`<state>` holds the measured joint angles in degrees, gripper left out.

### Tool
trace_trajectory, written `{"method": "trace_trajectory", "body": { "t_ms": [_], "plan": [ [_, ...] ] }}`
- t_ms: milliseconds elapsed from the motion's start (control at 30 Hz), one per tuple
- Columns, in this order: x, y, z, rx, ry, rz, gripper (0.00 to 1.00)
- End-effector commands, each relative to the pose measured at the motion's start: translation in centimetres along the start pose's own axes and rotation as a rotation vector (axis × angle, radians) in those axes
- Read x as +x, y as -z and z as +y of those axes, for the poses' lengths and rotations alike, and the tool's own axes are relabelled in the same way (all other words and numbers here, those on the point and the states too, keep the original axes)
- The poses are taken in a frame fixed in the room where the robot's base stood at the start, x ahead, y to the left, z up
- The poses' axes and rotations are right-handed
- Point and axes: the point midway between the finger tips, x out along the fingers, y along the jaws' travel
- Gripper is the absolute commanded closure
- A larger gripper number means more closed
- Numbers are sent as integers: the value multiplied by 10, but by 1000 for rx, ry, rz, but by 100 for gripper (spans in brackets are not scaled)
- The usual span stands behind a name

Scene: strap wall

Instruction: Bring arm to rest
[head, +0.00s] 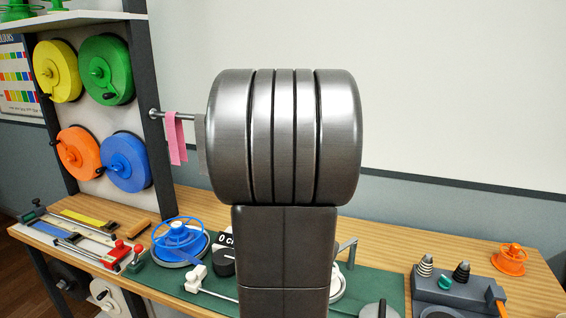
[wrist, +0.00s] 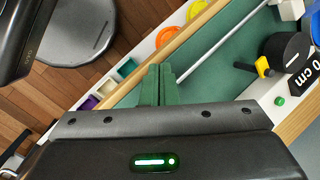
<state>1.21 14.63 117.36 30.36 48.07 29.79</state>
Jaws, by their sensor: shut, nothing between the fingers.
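In the wrist view the two green fingers of my gripper (wrist: 159,85) are closed against each other with nothing between them. They are over the bench's green mat (wrist: 215,78); I cannot tell how high above it. In the head view a large grey link of my own arm stands upright in the middle and hides part of the bench. My gripper does not show in the head view.
Coloured reels hang on the panel at left. Pink straps (head: 175,138) hang from a rod. The pale wall at upper right is bare.

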Motion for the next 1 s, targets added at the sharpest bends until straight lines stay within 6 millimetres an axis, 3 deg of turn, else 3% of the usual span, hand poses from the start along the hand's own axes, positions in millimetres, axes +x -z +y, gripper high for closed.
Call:
{"method": "trace_trajectory", "body": {
  "t_ms": [633, 1000],
  "plan": [
    [0, 2, -6, 6, 15, 10, 100],
    [15, -8, 18, -25, -31, -11, 100]
  ]
}}
